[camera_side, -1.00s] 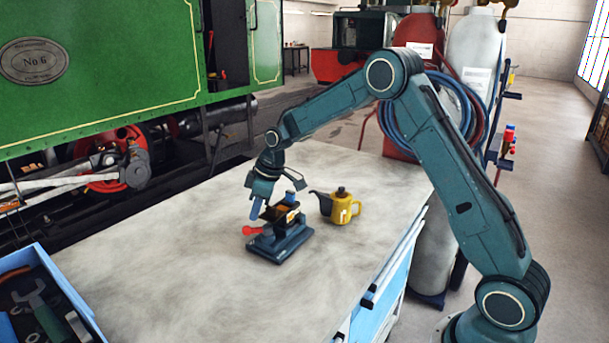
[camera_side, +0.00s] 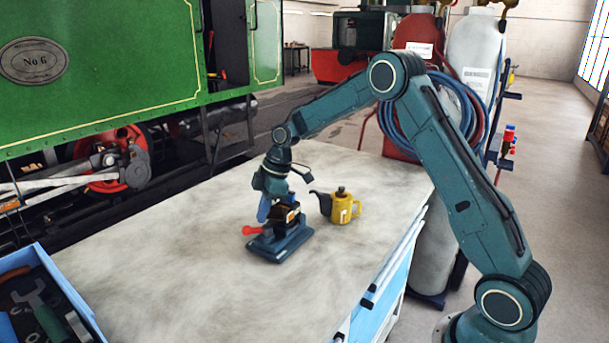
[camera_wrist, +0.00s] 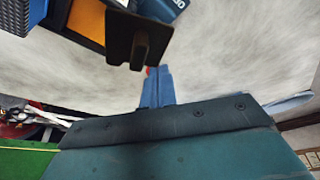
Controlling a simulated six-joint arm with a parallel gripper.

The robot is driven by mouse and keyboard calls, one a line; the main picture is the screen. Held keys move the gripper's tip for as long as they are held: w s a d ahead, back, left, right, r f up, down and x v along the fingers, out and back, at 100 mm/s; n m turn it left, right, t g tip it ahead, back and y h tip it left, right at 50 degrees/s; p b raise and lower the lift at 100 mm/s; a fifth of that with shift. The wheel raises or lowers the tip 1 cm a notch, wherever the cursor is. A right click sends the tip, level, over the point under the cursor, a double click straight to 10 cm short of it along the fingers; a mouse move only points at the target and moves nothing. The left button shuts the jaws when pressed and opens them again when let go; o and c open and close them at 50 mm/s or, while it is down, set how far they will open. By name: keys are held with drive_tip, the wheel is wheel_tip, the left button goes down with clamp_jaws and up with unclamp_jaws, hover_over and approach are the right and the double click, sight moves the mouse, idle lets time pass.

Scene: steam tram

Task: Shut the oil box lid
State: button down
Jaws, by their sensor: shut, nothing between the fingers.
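The oil box (camera_side: 282,232) stands on a dark blue base on the bench. Its dark lid (camera_side: 284,213) is open and raised. In the wrist view the lid (camera_wrist: 128,38) shows its dark face with a knob, and the orange inside of the oil box (camera_wrist: 87,18) is visible beside it. My gripper (camera_side: 263,214) is shut and empty, pointing down close on the left of the lid. Its blue fingers also show in the wrist view (camera_wrist: 156,80), just below the lid. I cannot tell whether they touch it.
A red-ended handle (camera_side: 252,230) sticks out left of the base. A yellow oil can (camera_side: 342,207) stands close behind on the right. A blue tool tray (camera_side: 45,300) is at the front left. The bench (camera_side: 180,270) between is clear.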

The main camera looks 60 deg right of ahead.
sight(283, 215)
drive_tip(key=n, duration=0.1)
drive_tip(key=s+d+n+g, duration=0.1)
drive_tip(key=n, duration=0.1)
drive_tip(key=shift+s+n, duration=0.15)
drive_tip(key=shift+n, duration=0.15)
drive_tip(key=n, duration=0.1)
drive_tip(key=d+n+g, duration=0.1)
drive_tip(key=shift+s+n+y, duration=0.3)
drive_tip(key=shift+s+n, duration=0.1)
drive_tip(key=n, duration=0.1)
drive_tip(key=d+n+g, duration=0.1)
drive_tip(key=n, duration=0.1)
drive_tip(key=d+n, duration=0.1)
drive_tip(key=shift+s+n, duration=0.35)
drive_tip(key=shift+n, duration=0.05)
drive_tip(key=shift+d, duration=0.25)
drive_tip(key=shift+a, duration=0.2)
